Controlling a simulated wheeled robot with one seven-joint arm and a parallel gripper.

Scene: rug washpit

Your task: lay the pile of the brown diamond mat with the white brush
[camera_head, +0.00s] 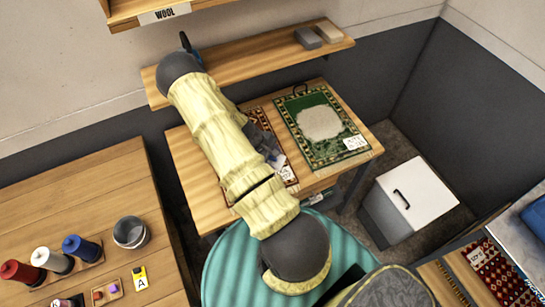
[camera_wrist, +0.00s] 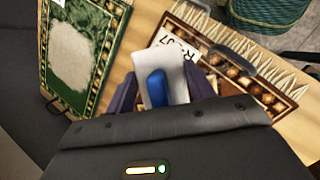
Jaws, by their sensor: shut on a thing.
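The brown diamond mat (camera_wrist: 262,82) lies on the wooden table, with a pale fringe and a white paper label (camera_wrist: 188,45). In the head view the mat (camera_head: 262,118) is mostly hidden behind my arm. My gripper (camera_wrist: 162,88) is shut on the white brush (camera_wrist: 174,68), which has a blue part facing the wrist camera. The gripper (camera_head: 272,155) is over the mat in the head view, where the brush (camera_head: 279,160) shows only as a small pale patch. The brush's underside is hidden, so I cannot tell whether it touches the mat.
A green bordered mat (camera_head: 295,136) with a pale patch lies beside it. A grey block (camera_head: 308,38) and a beige block (camera_head: 329,31) lie on the shelf behind. A white-lidded box (camera_head: 418,190) stands right. Spools and a cup (camera_head: 130,233) stand on the left table.

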